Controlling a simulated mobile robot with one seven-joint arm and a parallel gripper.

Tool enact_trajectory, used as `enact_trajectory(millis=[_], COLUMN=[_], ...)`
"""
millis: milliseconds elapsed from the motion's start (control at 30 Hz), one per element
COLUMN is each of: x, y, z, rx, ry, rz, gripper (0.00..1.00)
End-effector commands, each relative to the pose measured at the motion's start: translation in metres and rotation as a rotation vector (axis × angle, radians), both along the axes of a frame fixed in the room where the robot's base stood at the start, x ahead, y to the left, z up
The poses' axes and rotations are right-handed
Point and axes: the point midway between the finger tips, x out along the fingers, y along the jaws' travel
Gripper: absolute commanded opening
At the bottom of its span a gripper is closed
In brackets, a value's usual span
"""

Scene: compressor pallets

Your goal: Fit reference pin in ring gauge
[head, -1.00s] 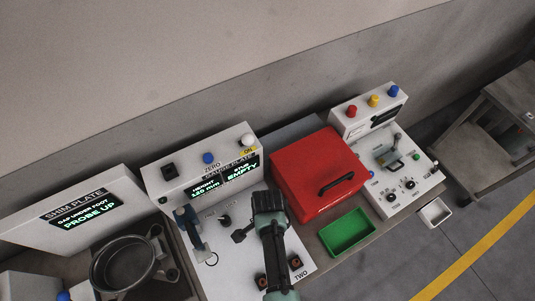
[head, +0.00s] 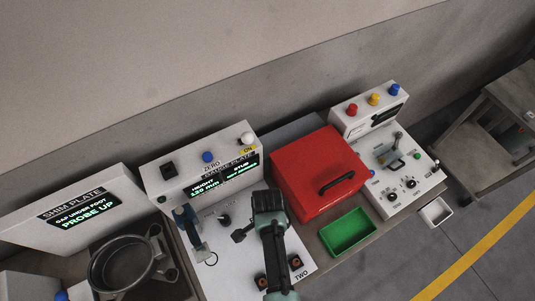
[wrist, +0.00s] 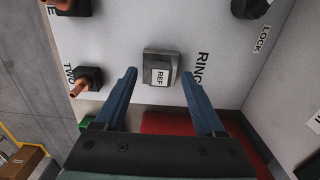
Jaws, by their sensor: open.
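In the wrist view, a dark grey block with a white REF label (wrist: 160,72) sits on the pale plate beside the printed word RING. It appears to be the top of the reference pin; any ring gauge under it is hidden. My gripper (wrist: 159,73) is open, with one blue finger on each side of the REF block and visible gaps to both. In the head view, my dark wrist hangs over the gauge plate (head: 225,275) and hides the REF block. The gauge plate's display (head: 222,175) shows a height reading and small stub text that I cannot read surely.
A dark holder with a copper-coloured pin (wrist: 82,84) stands by the TWO label. A red box (head: 310,170) and a green tray (head: 347,232) lie to the right of the gauge plate. A metal pot (head: 122,262) stands at left.

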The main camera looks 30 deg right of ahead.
Motion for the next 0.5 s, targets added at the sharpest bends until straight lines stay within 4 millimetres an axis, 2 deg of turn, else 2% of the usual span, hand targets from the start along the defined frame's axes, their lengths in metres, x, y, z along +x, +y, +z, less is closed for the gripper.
enact_trajectory(millis=[167,500], x=[0.000,0.001], y=[0.000,0.000], z=[0.024,0.087], rx=[-0.001,-0.001], ry=[-0.003,-0.004], rz=[0.001,0.000], gripper=[0.71,0.71])
